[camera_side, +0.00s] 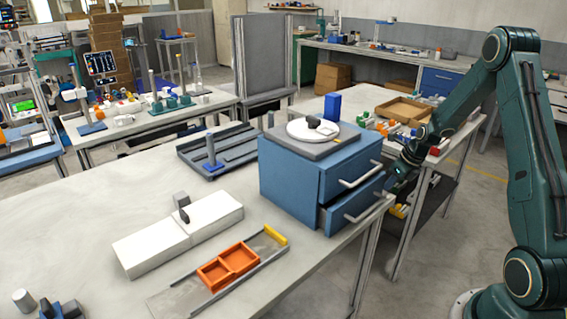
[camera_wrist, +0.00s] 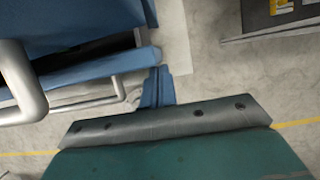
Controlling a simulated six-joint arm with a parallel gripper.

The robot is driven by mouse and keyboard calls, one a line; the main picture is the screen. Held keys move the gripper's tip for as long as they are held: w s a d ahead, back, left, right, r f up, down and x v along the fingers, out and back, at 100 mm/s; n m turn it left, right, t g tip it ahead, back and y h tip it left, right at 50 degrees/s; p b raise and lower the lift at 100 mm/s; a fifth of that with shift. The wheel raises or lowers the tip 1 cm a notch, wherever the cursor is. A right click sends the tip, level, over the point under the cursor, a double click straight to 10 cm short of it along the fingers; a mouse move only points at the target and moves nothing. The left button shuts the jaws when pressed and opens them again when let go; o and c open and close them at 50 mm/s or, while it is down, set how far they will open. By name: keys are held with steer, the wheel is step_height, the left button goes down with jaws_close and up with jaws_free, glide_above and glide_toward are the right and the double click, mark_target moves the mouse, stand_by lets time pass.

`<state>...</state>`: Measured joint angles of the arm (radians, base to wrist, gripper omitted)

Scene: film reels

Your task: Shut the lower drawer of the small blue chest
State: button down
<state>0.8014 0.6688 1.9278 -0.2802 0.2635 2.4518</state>
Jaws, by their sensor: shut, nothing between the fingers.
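The small blue chest (camera_side: 288,182) stands at the right edge of the near table. Its upper drawer (camera_side: 345,170) looks shut. Its lower drawer (camera_side: 332,217) stands partly out, with a bar handle (camera_side: 366,207) on its front. In the wrist view the lower drawer front (camera_wrist: 95,75) is a blue band at the left. My gripper (camera_side: 389,184) is shut and empty, just off the right end of the lower drawer front. Its blue fingertips (camera_wrist: 156,80) show close to that end; I cannot tell whether they touch it.
A grey turntable (camera_side: 322,141) with a white disc sits on the chest. An orange tray (camera_side: 228,266) and a white block (camera_side: 178,232) lie on the near table (camera_side: 85,225). A second table (camera_side: 355,98) with parts stands behind my wrist. Open floor lies between the tables.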

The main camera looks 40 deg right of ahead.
steer(key=s+r, duration=0.7)
steer(key=r, duration=0.2)
steer(key=shift+s+r, duration=0.15)
steer(key=shift+s, duration=0.15)
steer(key=shift+a, duration=0.1)
steer(key=t, duration=0.5)
glide_toward(368, 200)
steer(key=shift+v, duration=2.2)
steer(key=shift+w+a, duration=0.1)
steer(key=shift+a, duration=0.05)
steer(key=shift+x, duration=4.95)
